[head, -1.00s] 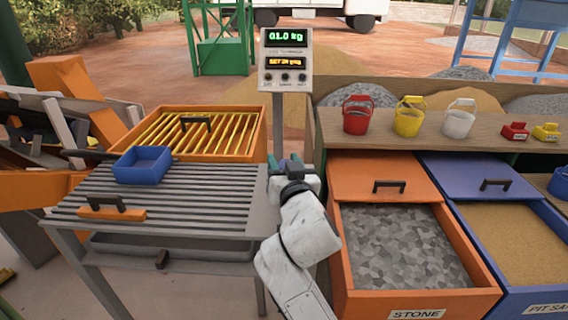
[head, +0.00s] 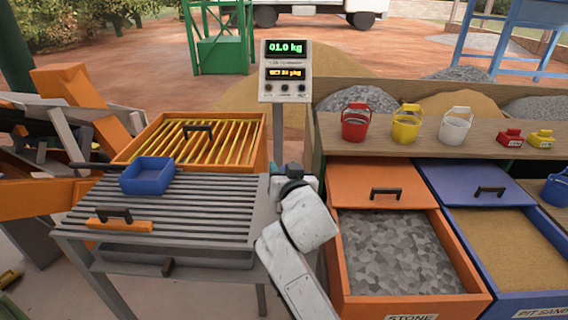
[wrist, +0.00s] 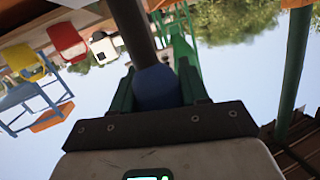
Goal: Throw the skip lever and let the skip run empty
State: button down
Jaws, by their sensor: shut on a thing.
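My gripper (head: 288,171) is beside the grey slatted table's right end, in front of the display post. In the wrist view its green fingers (wrist: 155,80) are closed around a blue grip on a dark bar (wrist: 155,87). I take this to be the skip lever, though I cannot confirm it from the head view, where the arm hides it. An orange and grey tilted structure (head: 72,90) at the far left may be the skip; its inside is not clear. The display (head: 286,62) reads 01.0 kg.
A blue tray (head: 147,176) and an orange handled piece (head: 120,224) lie on the slatted table (head: 200,215). An orange stone bin (head: 470,262) and a blue sand bin (head: 548,210) stand at right. Buckets, including a red one (head: 354,122), line the shelf.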

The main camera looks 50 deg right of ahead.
jog(key=shift+w+d+f+m+g+y+p, duration=0.1)
jog(key=shift+w+d+f+g+y+p, duration=0.25)
jog(key=shift+w+d, duration=0.6)
jog(key=shift+w+d+f+m+g+y+p, duration=0.1)
jog(key=shift+w+d+f+g+p, duration=0.35)
jog(key=shift+d, duration=0.65)
jog(key=shift+w+d+f+m+g+y+p, duration=0.1)
jog(key=shift+w+d+f+g+y+p, duration=0.15)
jog(key=shift+w+d+f+p, duration=0.55)
jog(key=shift+w+d+r, duration=0.1)
jog(key=shift+d+r, duration=0.15)
jog(key=shift+d, duration=0.05)
jog(key=c, duration=0.8)
grip_release()
jog(key=shift+o, duration=1.1)
jog(key=shift+r, duration=0.2)
jog(key=shift+w+r, duration=0.1)
jog(key=shift+a, duration=0.1)
jog(key=b+v, duration=0.1)
jog(key=v, duration=0.9)
jog(key=shift+s, duration=0.4)
